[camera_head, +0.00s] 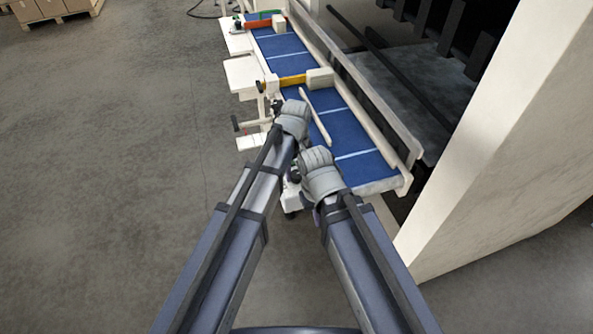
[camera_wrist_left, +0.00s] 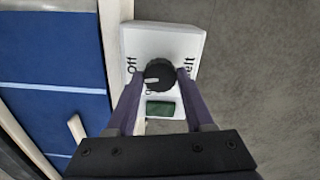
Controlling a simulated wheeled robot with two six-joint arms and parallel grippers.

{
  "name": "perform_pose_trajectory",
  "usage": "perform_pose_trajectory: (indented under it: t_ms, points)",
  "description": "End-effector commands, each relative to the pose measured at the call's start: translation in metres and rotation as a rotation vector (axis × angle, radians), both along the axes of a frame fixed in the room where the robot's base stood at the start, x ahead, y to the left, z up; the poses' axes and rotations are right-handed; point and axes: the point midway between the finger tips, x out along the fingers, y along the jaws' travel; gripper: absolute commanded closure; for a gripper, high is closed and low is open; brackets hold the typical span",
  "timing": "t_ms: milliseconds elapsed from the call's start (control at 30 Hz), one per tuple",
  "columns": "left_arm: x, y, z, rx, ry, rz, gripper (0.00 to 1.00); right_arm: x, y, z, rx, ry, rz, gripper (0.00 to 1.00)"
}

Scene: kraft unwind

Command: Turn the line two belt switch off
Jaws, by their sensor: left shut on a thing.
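In the left wrist view, the switch box (camera_wrist_left: 190,45) is a white panel with a black rotary knob (camera_wrist_left: 159,75) and a green part (camera_wrist_left: 161,109) below it. The word "off" shows left of the knob, and letters ending in "elt" show at the right. My left gripper (camera_wrist_left: 158,82) has its two fingers shut on the knob, one on each side. In the head view the left arm (camera_head: 292,125) reaches to the near side of the belt, and its fingers are hidden. The right arm (camera_head: 320,175) ends beside it; its fingers are not visible.
The blue belt (camera_head: 338,130) runs away from me, with a pale rail (camera_head: 365,100) along its right side. A white wall (camera_head: 480,150) stands at the right. The grey floor (camera_head: 110,140) at the left is clear.

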Motion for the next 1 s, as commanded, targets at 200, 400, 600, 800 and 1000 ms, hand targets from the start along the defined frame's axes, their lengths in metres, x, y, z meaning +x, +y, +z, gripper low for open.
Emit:
perform_pose_trajectory:
  t_ms: [200,400,600,800,1000]
  points:
    - [-0.0001,0.0,0.0,0.0,0.0,-0.112,1.0,0.0,0.0,0.0,0.0,0.0,0.0,1.0]
    - [-0.0001,0.0,-0.0001,0.0,0.0,-0.167,1.0,0.0,0.0,-0.0001,0.0,0.0,0.0,1.0]
    - [-0.0001,0.0,-0.0001,0.0,0.0,-0.187,1.0,0.0,0.0,0.0,0.0,0.0,0.0,1.0]
    - [-0.0001,0.0,0.0,0.0,0.0,-0.19,1.0,0.0,0.0,0.0,0.0,0.0,0.0,1.0]
    - [-0.0001,0.0,0.0,0.0,0.0,-0.19,0.43,0.0,0.0,0.0,0.0,0.0,0.0,1.0]
